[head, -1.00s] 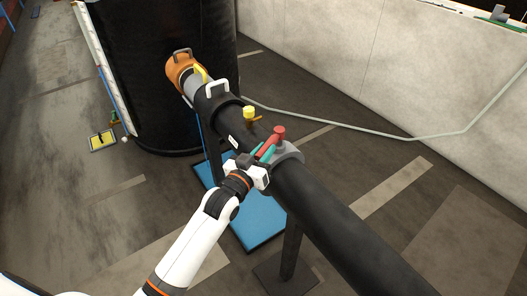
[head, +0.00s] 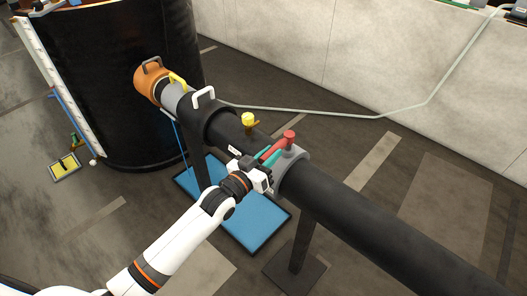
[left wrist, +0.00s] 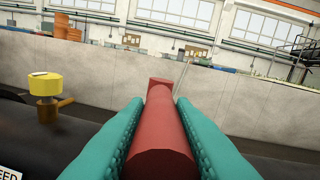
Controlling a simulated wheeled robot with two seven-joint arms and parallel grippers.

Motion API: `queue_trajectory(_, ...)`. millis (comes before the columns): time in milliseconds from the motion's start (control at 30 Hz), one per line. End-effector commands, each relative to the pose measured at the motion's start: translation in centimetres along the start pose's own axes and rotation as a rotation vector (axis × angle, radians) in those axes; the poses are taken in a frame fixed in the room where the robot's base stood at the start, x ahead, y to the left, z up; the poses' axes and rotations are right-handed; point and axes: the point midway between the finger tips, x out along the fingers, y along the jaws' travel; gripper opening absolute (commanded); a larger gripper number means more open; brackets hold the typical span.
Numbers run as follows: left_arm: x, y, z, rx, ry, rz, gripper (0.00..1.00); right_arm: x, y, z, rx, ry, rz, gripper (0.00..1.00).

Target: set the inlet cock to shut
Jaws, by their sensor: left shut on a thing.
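The red lever (head: 275,150) of a cock sits on a grey collar (head: 294,176) around the black pipe, with a red knob-like hub (head: 289,137) at its upper end. From the hub the lever points down and left in the head view, across the line of the pipe. My left gripper (head: 265,157) is shut on the lever. In the left wrist view the red lever (left wrist: 160,135) lies between the two teal fingers (left wrist: 160,125). My right gripper is not in view.
The black pipe (head: 385,230) runs from an orange fitting (head: 150,82) on a black tank (head: 110,60) to the lower right. A yellow knob (head: 247,119) and white handle (head: 203,96) stand farther along it. A blue tray (head: 245,225) lies below. A label reading "EED" shows in the wrist view (left wrist: 9,173).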

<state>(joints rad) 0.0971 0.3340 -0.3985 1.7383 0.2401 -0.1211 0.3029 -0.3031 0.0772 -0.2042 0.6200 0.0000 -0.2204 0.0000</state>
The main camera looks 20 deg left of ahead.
Motion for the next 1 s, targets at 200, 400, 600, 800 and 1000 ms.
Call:
queue_trajectory(200, 0.02, 0.11, 0.24, 0.005, 0.006, -0.061, 0.0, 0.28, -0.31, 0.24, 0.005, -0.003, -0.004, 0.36)
queue_trajectory(400, -0.04, 0.1, 0.21, 0.001, 0.012, -0.082, 0.0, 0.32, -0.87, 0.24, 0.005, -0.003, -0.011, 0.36)
queue_trajectory(600, -0.05, 0.13, 0.23, -0.001, 0.012, -0.081, 0.0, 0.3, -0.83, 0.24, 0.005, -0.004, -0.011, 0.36)
queue_trajectory(800, -0.05, 0.13, 0.19, -0.001, 0.013, -0.081, 0.44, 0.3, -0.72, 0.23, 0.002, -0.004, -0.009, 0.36)
queue_trajectory(1000, -0.08, 0.13, 0.09, -0.001, 0.015, -0.08, 0.44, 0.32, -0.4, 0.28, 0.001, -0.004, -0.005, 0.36)
